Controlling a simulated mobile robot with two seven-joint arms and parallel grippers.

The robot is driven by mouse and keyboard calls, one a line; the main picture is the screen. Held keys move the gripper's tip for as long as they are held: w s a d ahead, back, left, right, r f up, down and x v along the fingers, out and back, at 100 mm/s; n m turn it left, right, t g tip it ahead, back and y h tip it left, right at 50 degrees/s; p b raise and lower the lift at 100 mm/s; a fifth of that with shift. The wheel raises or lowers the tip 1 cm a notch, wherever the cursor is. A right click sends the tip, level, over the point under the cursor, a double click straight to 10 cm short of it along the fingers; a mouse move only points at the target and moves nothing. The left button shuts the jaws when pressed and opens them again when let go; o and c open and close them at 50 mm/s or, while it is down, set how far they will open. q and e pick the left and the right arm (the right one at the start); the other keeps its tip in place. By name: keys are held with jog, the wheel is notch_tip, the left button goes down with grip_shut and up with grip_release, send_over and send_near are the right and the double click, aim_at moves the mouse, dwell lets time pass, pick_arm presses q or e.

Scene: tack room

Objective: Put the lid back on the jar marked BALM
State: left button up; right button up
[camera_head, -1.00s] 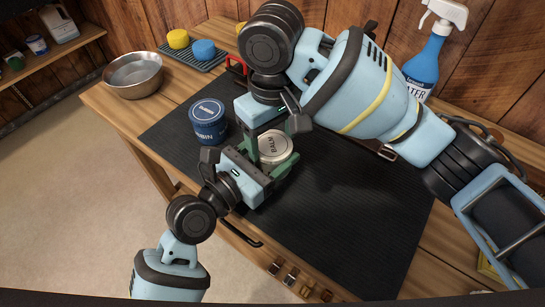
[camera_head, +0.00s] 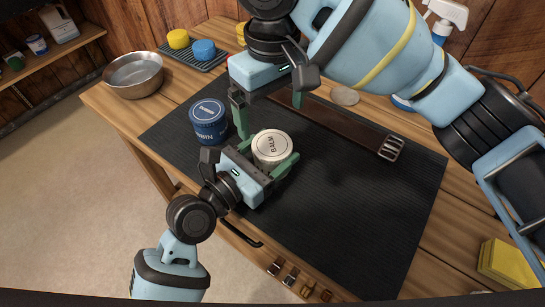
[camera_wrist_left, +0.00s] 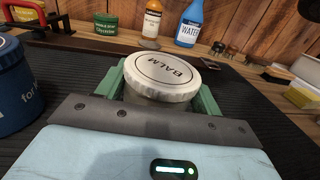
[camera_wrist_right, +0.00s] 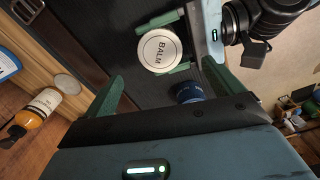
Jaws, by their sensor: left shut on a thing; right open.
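The BALM jar (camera_head: 268,163) stands on the dark mat, with the round white lid (camera_head: 273,146) marked BALM on its top. The lid also shows in the left wrist view (camera_wrist_left: 163,72) and the right wrist view (camera_wrist_right: 159,50). I cannot tell whether the lid sits fully level. My left gripper (camera_head: 264,164) is shut on the jar, its green fingers on either side, just below the lid. My right gripper (camera_head: 268,110) is open and empty, above and behind the jar, apart from the lid. The jar's lower body is mostly hidden by my left gripper.
A blue tub (camera_head: 208,122) stands close left of the jar. A brown strap with a buckle (camera_head: 345,130) lies behind. A pale disc (camera_head: 345,96) is at the back. A metal bowl (camera_head: 134,75) and yellow sponges (camera_head: 508,263) are farther off. The mat's right part is clear.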

pick_arm(q)
jog(key=shift+s+f, duration=0.1)
pick_arm(e)
jog(key=shift+r, duration=2.55)
pick_arm(q)
jog(key=o, duration=2)
jog(key=shift+c, duration=0.2)
pick_arm(e)
jog(key=shift+d, duration=0.1)
pick_arm(q)
jog(key=shift+v, duration=3.9)
pick_arm(e)
jog(key=shift+f, duration=0.1)
